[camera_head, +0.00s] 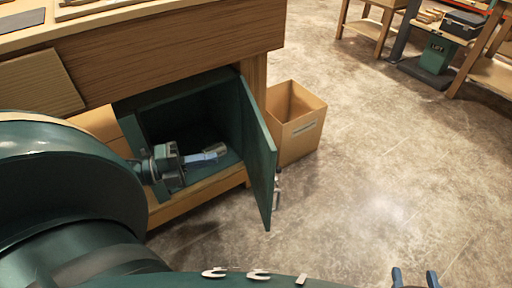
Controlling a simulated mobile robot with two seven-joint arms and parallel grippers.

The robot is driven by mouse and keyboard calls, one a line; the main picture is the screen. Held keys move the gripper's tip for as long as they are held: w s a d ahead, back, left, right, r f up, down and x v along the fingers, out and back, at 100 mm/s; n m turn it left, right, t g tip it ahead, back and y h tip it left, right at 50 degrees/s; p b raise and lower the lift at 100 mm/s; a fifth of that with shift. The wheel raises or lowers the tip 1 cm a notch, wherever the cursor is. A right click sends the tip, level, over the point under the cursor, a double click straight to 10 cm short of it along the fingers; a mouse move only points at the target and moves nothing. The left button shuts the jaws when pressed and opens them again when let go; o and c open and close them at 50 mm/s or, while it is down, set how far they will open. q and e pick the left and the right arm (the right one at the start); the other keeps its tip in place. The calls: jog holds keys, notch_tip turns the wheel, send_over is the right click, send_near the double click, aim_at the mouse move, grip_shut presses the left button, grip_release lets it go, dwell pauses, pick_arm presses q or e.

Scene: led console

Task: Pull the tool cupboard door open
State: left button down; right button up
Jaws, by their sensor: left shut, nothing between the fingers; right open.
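The dark green tool cupboard (185,92) sits under the wooden workbench. Its door (258,150) stands wide open, swung out to the right, and the dark inside shows. A small handle (277,190) shows at the door's outer side, near the free edge. My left gripper (216,152) is shut and empty, at the cupboard opening, pointing right towards the inner face of the door. I cannot tell whether it touches the door. My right gripper (415,279) is open at the bottom edge, right of the door, over the floor; only its fingertips show.
An open cardboard box (299,130) stands on the floor just behind the door. The workbench top (130,15) overhangs the cupboard. Another bench with a green lift block (437,54) is at the top right. The floor (390,170) between is clear. My own arm covers the lower left.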

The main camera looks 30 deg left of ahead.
aim_at(269, 148)
pick_arm(q)
jog(key=b+x, duration=0.1)
jog(key=x, duration=1)
jog(key=shift+w+d, duration=0.45)
pick_arm(e)
jog(key=shift+w+a+r+n+t+y, duration=0.1)
jog(key=shift+a+n+t+y, duration=0.15)
jog(key=shift+n+t+y, duration=0.2)
